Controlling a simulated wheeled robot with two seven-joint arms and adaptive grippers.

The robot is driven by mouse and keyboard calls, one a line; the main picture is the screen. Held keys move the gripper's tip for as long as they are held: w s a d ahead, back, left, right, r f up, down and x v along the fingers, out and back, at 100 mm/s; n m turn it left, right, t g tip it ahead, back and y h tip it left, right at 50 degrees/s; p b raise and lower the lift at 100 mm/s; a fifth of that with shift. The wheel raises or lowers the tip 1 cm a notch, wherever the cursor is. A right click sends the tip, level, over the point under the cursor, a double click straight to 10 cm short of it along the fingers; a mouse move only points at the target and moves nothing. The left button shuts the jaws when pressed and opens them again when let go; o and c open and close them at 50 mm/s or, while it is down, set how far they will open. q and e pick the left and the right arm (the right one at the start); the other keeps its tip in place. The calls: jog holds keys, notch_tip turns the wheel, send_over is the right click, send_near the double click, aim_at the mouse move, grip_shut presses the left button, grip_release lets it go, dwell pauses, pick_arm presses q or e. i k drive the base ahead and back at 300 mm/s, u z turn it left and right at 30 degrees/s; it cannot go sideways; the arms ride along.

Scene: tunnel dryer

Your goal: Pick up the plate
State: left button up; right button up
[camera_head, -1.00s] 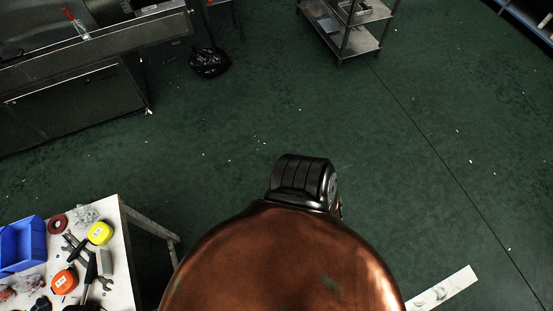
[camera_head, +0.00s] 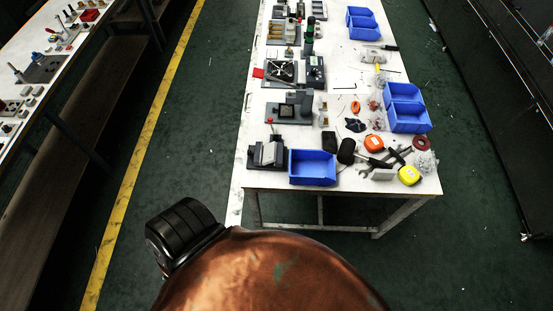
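I cannot make out a plate in this view. The white workbench (camera_head: 350,182) stands ahead, with its near end a little right of the middle. Small tools, fixtures and bins cover much of its top. Neither of my grippers shows in the head view, so I cannot see what they hold.
Blue bins (camera_head: 313,167) stand on the bench, with a yellow tape measure (camera_head: 409,175) near its front right corner. A second bench (camera_head: 45,70) is at the left, beside a yellow floor line (camera_head: 137,150). A dark machine (camera_head: 500,90) stands at the right. Green floor lies between.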

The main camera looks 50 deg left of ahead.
aim_at(268, 151)
jog(key=u, duration=0.35)
jog(key=k, duration=0.5)
jog(key=u, duration=0.55)
